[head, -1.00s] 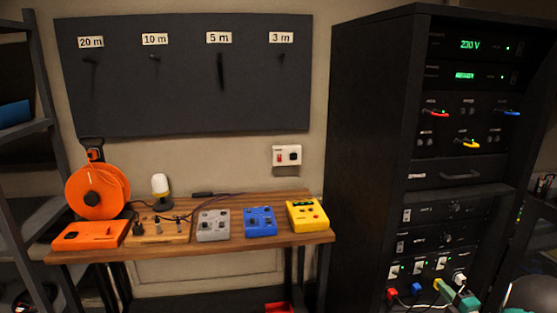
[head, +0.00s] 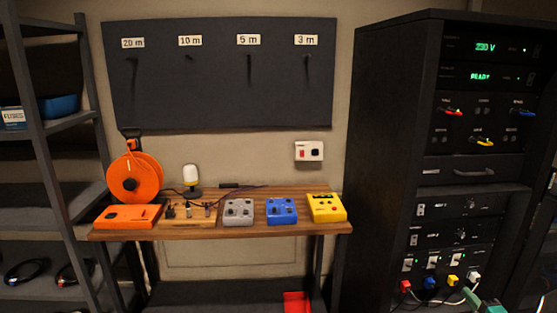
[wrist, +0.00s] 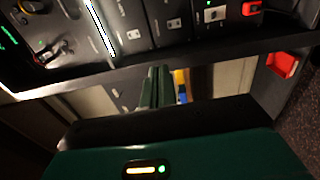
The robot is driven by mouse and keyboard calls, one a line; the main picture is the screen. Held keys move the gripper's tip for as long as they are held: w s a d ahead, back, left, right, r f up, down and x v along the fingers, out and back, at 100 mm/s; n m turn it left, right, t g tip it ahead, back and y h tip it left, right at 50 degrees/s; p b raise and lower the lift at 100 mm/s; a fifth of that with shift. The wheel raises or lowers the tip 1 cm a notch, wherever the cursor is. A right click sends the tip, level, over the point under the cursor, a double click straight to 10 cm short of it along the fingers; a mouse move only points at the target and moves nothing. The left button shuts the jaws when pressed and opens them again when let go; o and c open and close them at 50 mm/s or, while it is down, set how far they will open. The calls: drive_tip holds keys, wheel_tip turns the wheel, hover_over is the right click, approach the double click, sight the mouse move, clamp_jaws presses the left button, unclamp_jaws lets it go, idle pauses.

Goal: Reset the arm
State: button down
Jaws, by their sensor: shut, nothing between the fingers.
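My gripper (wrist: 157,75) shows in the wrist view as two green fingers close together, with nothing between them. The green housing (wrist: 165,155) of my arm fills the bottom of that view, with a lit strip and a green light. The wrist view is strongly tilted and shows rack panels close by. In the head view, only a small green part of my arm (head: 484,304) shows at the lower right edge, in front of the rack. The fingertips cannot be made out there.
The black rack (head: 395,150) stands right, with red, blue, yellow and white plugs low on it. A wooden bench (head: 300,229) holds an orange reel (head: 134,180), a lamp (head: 191,178) and several coloured boxes. A shelf (head: 45,150) stands left. A red bin (head: 296,302) is below the bench.

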drive_tip(key=w+a+r+m+g+h, duration=0.2)
drive_tip(key=w+a+r+m, duration=0.15)
drive_tip(key=a+r, duration=0.35)
drive_tip(key=w+a+r+m+g+h, duration=0.2)
drive_tip(key=a+r+m, duration=0.25)
drive_tip(key=r, duration=0.45)
drive_tip(key=s+a+r+m+g, duration=0.35)
drive_tip(key=s+a+r, duration=0.3)
drive_tip(key=a, duration=0.45)
drive_tip(key=s+a+f+m+g+y, duration=0.1)
drive_tip(key=s+a+m+g, duration=0.1)
drive_tip(key=s+a, duration=0.8)
drive_tip(key=s+a+f+m+g+y, duration=0.1)
drive_tip(key=s+a+m+g+y, duration=0.1)
drive_tip(key=s+a, duration=0.8)
drive_tip(key=s+m+g, duration=0.1)
drive_tip(key=s+m, duration=0.1)
drive_tip(key=s, duration=0.3)
drive_tip(key=shift+s+a+y, duration=0.15)
drive_tip(key=shift+a+y, duration=0.15)
drive_tip(key=shift+a, duration=0.05)
drive_tip(key=shift+d+m+g, duration=0.15)
drive_tip(key=shift+m+g, duration=0.1)
